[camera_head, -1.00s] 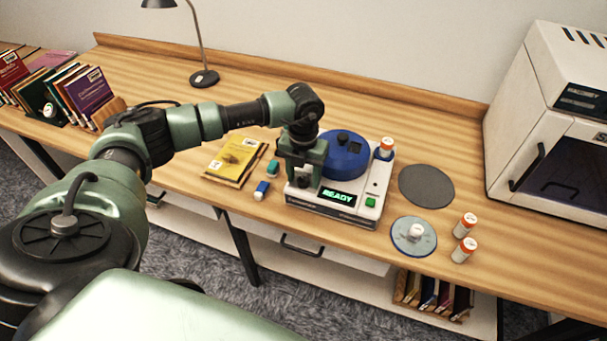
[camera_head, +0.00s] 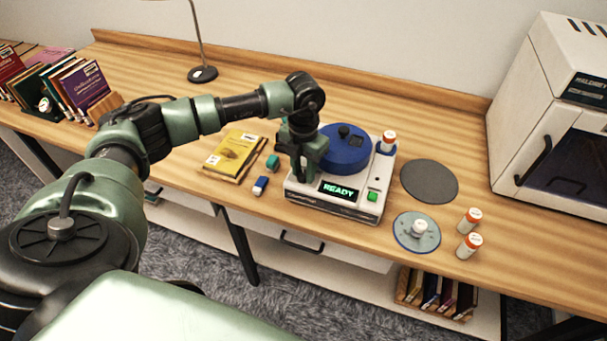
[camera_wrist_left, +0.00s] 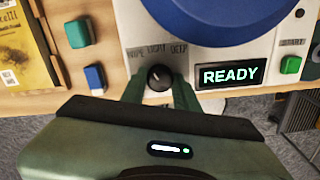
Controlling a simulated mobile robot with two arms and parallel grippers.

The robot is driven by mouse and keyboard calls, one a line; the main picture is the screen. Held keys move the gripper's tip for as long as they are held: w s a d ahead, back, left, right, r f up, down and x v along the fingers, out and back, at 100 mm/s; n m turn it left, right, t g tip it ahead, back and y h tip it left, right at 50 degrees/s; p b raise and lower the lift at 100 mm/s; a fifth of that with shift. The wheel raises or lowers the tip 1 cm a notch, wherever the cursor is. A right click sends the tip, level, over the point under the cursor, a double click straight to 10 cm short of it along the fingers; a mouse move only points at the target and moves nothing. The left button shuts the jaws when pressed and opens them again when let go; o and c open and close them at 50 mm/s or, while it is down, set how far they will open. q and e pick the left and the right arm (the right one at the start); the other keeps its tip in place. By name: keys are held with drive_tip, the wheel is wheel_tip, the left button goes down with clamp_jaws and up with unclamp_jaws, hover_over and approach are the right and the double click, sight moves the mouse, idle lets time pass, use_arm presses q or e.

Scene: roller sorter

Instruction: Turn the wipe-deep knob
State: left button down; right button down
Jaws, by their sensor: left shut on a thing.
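The white machine (camera_head: 330,203) has a blue round lid (camera_head: 345,158), a lit READY display (camera_head: 338,191) and a green button (camera_head: 373,196). The dark wipe-deep knob (camera_wrist_left: 160,76) is on its front left, below printed labels including LIGHT and DEEP. My left gripper (camera_head: 304,176) comes down over that corner and hides the knob in the head view. In the left wrist view its two green fingers (camera_wrist_left: 160,88) stand on either side of the knob, shut on it. I cannot tell which label the knob points to. My right gripper is not in view.
A yellow book (camera_head: 235,154) and blue and teal blocks (camera_head: 261,185) lie left of the machine. A grey disc (camera_head: 429,181), a round pad (camera_head: 416,246) and two bottles (camera_head: 468,246) are to the right.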

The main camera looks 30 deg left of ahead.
sight(304, 174)
use_arm(q)
drive_tip(key=m+b, duration=0.3)
drive_tip(key=m, duration=0.1)
drive_tip(key=shift+w, duration=0.1)
drive_tip(key=shift+m+b, duration=0.55)
drive_tip(key=shift+m, duration=0.25)
drive_tip(key=shift+r, duration=0.1)
drive_tip(key=c, duration=1.1)
unclamp_jaws()
drive_tip(key=shift+o, duration=0.2)
drive_tip(key=shift+r+b, duration=0.3)
drive_tip(key=shift+r, duration=0.2)
wheel_tip(304, 174, up, 7)
drive_tip(key=shift+f+b, duration=0.1)
drive_tip(key=shift+b, duration=0.6)
